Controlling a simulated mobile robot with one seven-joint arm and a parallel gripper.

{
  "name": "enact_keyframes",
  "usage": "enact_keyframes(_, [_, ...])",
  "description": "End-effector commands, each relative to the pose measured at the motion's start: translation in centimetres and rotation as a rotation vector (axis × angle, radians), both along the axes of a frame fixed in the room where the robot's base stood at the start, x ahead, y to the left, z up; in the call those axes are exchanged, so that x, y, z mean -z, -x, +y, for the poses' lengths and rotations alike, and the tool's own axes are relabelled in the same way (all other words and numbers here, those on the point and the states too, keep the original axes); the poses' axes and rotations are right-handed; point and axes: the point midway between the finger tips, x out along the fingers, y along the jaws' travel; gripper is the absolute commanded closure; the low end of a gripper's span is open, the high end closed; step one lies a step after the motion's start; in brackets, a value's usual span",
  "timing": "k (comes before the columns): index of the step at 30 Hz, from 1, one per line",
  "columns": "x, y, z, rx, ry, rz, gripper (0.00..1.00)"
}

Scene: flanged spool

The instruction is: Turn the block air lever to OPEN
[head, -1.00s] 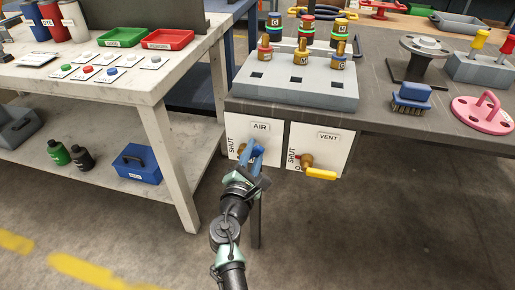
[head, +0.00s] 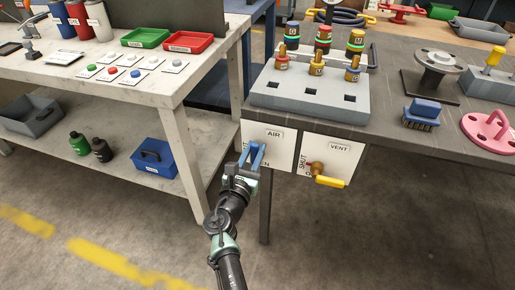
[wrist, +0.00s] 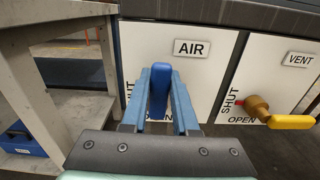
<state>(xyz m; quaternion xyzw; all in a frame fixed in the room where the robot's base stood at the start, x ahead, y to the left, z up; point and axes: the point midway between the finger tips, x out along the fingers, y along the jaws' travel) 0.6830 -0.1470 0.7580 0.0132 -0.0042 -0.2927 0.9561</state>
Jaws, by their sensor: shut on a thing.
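The blue AIR lever (wrist: 159,95) stands in front of the white AIR panel (wrist: 201,75), between my gripper's light blue fingers. My gripper (wrist: 161,84) is shut on it. In the wrist view the handle looks nearly upright, and its pivot is hidden behind it and the fingers. In the head view my gripper (head: 252,153) is at the left part of the AIR panel (head: 284,144) and covers most of the lever. The panel's SHUT and OPEN marks are mostly covered, so the exact lever setting cannot be read.
The VENT valve, with a brass hub and yellow handle (head: 330,182) pointing right, is close to the right of my gripper. A grey block (head: 310,98) with plugs stands on the bench above. The pale worktable (head: 180,92) is to the left. Open floor lies below.

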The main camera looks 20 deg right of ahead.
Motion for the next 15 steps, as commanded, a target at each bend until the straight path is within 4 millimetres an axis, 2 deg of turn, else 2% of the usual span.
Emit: enact_keyframes(15, [0.16, -0.11, 0.31, -0.002, 0.04, 0.029, 1.0])
